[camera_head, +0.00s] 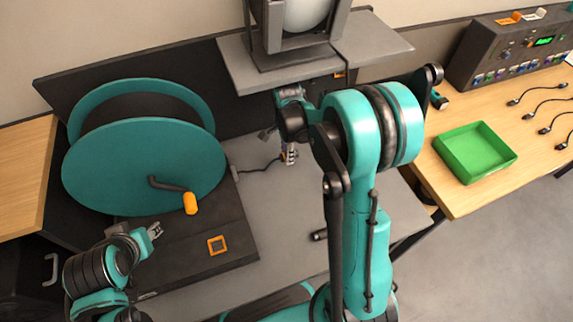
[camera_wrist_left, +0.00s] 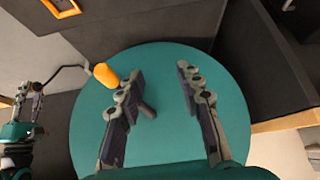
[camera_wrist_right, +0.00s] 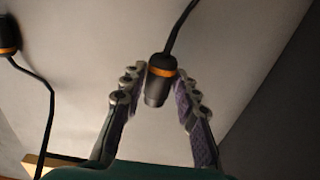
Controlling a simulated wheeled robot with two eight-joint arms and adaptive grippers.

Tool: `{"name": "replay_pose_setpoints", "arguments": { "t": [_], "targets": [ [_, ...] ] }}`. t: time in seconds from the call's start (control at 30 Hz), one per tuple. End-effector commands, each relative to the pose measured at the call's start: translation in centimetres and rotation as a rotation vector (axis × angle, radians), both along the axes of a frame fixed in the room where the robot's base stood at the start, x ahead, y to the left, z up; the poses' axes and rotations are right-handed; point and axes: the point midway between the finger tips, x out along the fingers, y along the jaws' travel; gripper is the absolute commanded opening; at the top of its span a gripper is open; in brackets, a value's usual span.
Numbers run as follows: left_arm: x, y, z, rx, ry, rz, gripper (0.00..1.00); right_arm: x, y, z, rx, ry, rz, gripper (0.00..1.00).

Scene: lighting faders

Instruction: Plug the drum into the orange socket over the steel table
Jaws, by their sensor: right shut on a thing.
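The drum (camera_head: 145,165) is a teal-sided reel with a crank and orange handle (camera_head: 190,203), at the left on a dark base. A black cable runs right from it. My right gripper (camera_head: 289,155) is shut on a black plug with an orange band (camera_wrist_right: 160,82), above the grey steel table (camera_head: 275,215). An orange-edged socket (camera_head: 340,74) shows partly below the shelf, mostly hidden by my right arm. My left gripper (camera_head: 155,231) is open and empty in front of the drum; the left wrist view shows the teal disc (camera_wrist_left: 160,75) behind its fingers.
An orange-framed square (camera_head: 217,245) is on the drum's base. A grey shelf (camera_head: 250,72) overhangs the table at the back. At right, a wooden table holds a green tray (camera_head: 475,153), several black cables and a fader console (camera_head: 510,50). A black piece (camera_head: 319,235) lies on the steel table.

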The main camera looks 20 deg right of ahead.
Motion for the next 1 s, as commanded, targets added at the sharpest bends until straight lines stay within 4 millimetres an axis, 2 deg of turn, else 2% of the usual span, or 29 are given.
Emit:
{"name": "replay_pose_setpoints", "arguments": {
  "t": [0.03,0.1,0.33,0.53,0.87,0.9,0.97,1.0],
  "targets": [
    [0.0,0.0,-0.4,0.000,0.000,0.000,0.36,0.6,0.0,-0.4,0.000,0.001,0.000,0.00],
    [0.0,0.0,-0.9,0.000,0.000,0.000,0.36,0.4,0.0,-1.5,0.000,0.000,0.000,0.00],
    [0.0,0.0,-1.5,0.000,0.000,0.000,0.36,0.3,0.0,-3.1,0.000,0.000,0.000,0.00],
    [0.0,0.0,-3.5,0.000,0.000,0.000,0.36,0.6,-0.1,-6.5,0.000,0.000,0.000,0.00],
    [0.0,0.0,-3.5,0.000,0.000,0.000,0.36,0.7,-0.1,-6.7,0.000,0.000,0.000,0.00],
    [0.0,0.0,-3.6,0.000,0.000,0.000,0.36,0.7,-0.1,-6.8,0.000,0.000,0.000,0.32],
    [0.0,0.0,-3.5,0.000,0.000,0.000,0.36,0.7,-0.1,-6.7,0.000,0.000,0.000,0.48],
    [0.0,0.0,-3.5,0.000,0.000,0.000,0.36,0.7,-0.1,-6.7,0.000,0.000,0.000,0.51]
  ]
}}
